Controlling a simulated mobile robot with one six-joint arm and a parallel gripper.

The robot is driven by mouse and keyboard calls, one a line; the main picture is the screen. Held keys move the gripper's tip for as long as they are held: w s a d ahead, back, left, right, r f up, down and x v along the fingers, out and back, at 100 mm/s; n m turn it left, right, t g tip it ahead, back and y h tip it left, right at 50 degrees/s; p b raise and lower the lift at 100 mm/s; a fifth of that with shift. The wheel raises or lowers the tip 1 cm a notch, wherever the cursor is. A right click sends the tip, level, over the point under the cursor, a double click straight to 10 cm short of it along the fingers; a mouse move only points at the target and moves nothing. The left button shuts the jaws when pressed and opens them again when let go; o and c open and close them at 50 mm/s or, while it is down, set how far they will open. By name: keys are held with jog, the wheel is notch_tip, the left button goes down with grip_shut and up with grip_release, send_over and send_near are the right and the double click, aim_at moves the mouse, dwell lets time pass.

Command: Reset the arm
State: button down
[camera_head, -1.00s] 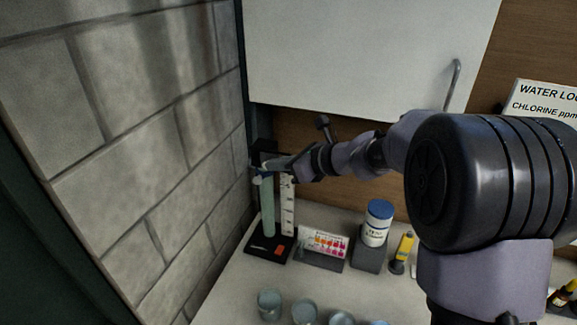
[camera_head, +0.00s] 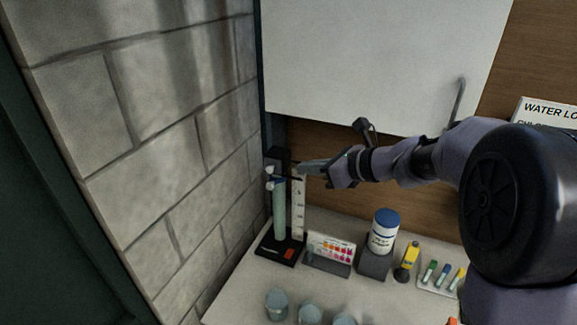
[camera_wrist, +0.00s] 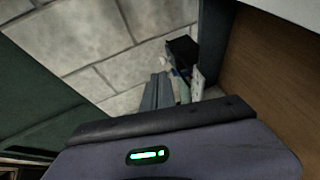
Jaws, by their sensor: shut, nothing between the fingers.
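My gripper (camera_head: 309,168) is shut and empty in the head view. Its fingertips are near the top of a stand (camera_head: 277,250) with a pale green tube (camera_head: 279,212) and a white scale strip (camera_head: 299,208), at the back left of the counter. Whether the tips touch the stand I cannot tell. In the wrist view the grey fingers of my gripper (camera_wrist: 158,92) lie together, with the stand's dark top (camera_wrist: 182,50) beyond them.
A block wall (camera_head: 160,150) closes the left side. A white cabinet (camera_head: 370,60) hangs above. On the counter (camera_head: 245,300) stand a colour chart (camera_head: 331,247), a white tub with a blue lid (camera_head: 383,232), a yellow bottle (camera_head: 408,258), a tray of vials (camera_head: 436,280) and several cups (camera_head: 277,304).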

jog(key=s+d+f+n+h+b, duration=0.2)
jog(key=s+f+n+b, duration=0.2)
jog(key=s+n, duration=0.3)
jog(key=s+d+f+n+g+h+b, duration=0.1)
jog(key=s+f+n+b, duration=0.4)
jog(key=s, duration=0.9)
jog(key=s+d+f+n+g+h+b, duration=0.1)
jog(key=s+d+f+n+h+b, duration=0.2)
jog(key=s+f+n+h+b, duration=0.2)
jog(key=s+f+n, duration=0.2)
jog(key=s+n, duration=0.2)
jog(key=s, duration=0.2)
jog(key=shift+d+f, duration=0.15)
